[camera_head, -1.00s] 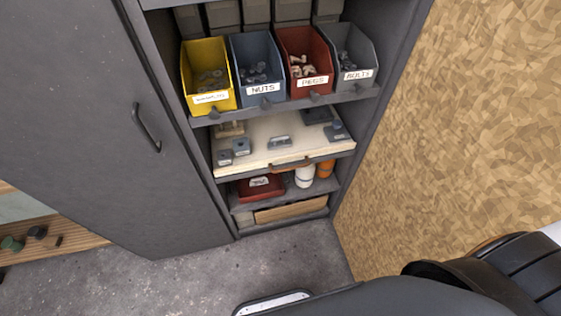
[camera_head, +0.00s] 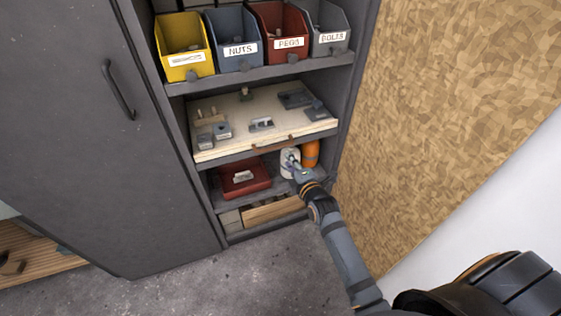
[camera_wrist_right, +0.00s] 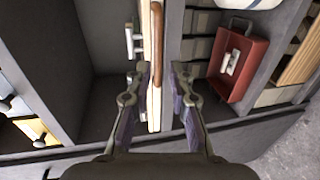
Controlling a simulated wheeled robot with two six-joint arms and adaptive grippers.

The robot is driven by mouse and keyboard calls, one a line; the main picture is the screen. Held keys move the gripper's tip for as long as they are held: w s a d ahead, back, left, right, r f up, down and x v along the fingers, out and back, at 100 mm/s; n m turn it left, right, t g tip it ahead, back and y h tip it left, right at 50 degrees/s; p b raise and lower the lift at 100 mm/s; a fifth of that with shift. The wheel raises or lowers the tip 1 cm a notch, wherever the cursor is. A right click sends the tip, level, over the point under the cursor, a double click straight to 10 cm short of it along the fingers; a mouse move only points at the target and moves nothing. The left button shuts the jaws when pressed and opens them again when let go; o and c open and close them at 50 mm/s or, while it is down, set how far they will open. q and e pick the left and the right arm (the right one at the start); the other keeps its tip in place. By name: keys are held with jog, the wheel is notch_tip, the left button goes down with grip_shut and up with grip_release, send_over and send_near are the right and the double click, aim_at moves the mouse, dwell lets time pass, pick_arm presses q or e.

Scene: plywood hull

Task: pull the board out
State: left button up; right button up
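The board (camera_head: 225,150) is a pale wooden panel lying flat on the middle shelf of the cabinet, with metal and wooden pieces on it. Its brown handle (camera_head: 273,144) is on the front edge. In the right wrist view the board's edge (camera_wrist_right: 153,118) runs upright in the picture, with the handle (camera_wrist_right: 157,50) along it. My right gripper (camera_head: 291,163) is in front of the shelves, just below the handle in the head view. In the wrist view its fingers (camera_wrist_right: 160,82) are open, one on each side of the board's edge; contact cannot be told. My left gripper is not in view.
Yellow (camera_head: 184,62), blue, red and grey bins stand on the shelf above. Below are a red tray (camera_head: 245,188), a white jar (camera_head: 287,170) and an orange jar (camera_head: 311,154). A closed grey door (camera_head: 90,150) is left, a chipboard wall (camera_head: 440,110) right. The floor in front is clear.

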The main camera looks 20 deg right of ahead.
aim_at(279, 146)
jog(key=b+x, duration=0.1)
jog(key=x, duration=0.9)
jog(key=shift+w+r, duration=0.1)
jog(key=shift+w, duration=0.25)
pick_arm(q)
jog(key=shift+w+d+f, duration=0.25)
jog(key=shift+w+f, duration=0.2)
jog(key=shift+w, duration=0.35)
pick_arm(e)
jog(key=shift+c, duration=0.2)
grip_shut()
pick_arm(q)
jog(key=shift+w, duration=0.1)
